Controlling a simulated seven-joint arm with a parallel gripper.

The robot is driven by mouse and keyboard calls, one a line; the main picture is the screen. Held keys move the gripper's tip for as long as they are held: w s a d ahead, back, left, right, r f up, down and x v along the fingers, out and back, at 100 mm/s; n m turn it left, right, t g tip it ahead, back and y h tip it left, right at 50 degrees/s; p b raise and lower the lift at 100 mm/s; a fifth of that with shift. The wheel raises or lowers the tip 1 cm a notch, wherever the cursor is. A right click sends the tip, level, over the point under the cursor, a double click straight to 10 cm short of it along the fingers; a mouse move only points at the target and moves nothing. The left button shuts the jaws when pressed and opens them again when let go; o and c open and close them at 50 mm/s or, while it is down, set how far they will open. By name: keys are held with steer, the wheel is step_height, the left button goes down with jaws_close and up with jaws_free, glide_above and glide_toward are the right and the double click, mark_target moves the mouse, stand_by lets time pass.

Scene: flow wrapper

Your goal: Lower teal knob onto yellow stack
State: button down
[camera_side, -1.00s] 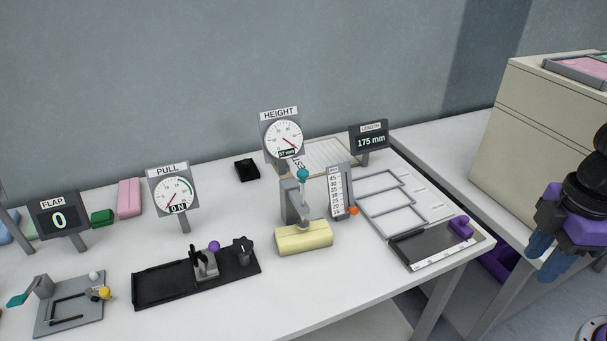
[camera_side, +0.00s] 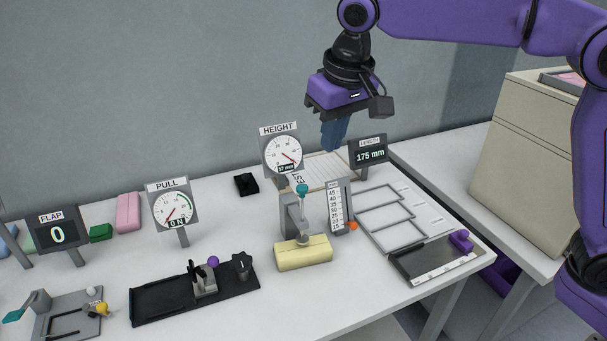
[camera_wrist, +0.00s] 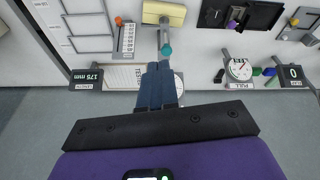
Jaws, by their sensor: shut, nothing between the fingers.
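The teal knob (camera_side: 302,189) tops a grey upright post (camera_side: 291,214) that stands behind the yellow stack (camera_side: 303,253). The yellow stack lies on the white table. In the wrist view the teal knob (camera_wrist: 166,49) shows just beyond my fingertips, and the yellow stack (camera_wrist: 165,12) is at the top edge. My gripper (camera_side: 334,146) is shut and empty, pointing down, high above the back of the table. In the wrist view my gripper (camera_wrist: 158,66) has its blue fingers together. It is apart from the knob. The HEIGHT dial (camera_side: 284,154) reads about 57 mm.
A scale post (camera_side: 338,205) with an orange pointer stands right of the knob. The LENGTH display (camera_side: 370,151) reads 175 mm. Grey frames (camera_side: 390,215) and a dark tray (camera_side: 440,256) with a purple handle lie right. A black fixture (camera_side: 165,300) lies left.

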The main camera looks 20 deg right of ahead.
mark_target(303, 188)
steer(key=w+a+r+m, duration=0.1)
steer(key=w+a+m, duration=0.1)
steer(key=w, duration=0.3)
steer(key=x, duration=1.2)
steer(key=shift+s+d+f, duration=0.2)
steer(key=shift+s+f, duration=0.05)
steer(key=shift+s, duration=0.05)
steer(key=shift+f+t, duration=0.3)
steer(key=shift+f, duration=0.2)
steer(key=shift+f, duration=1)
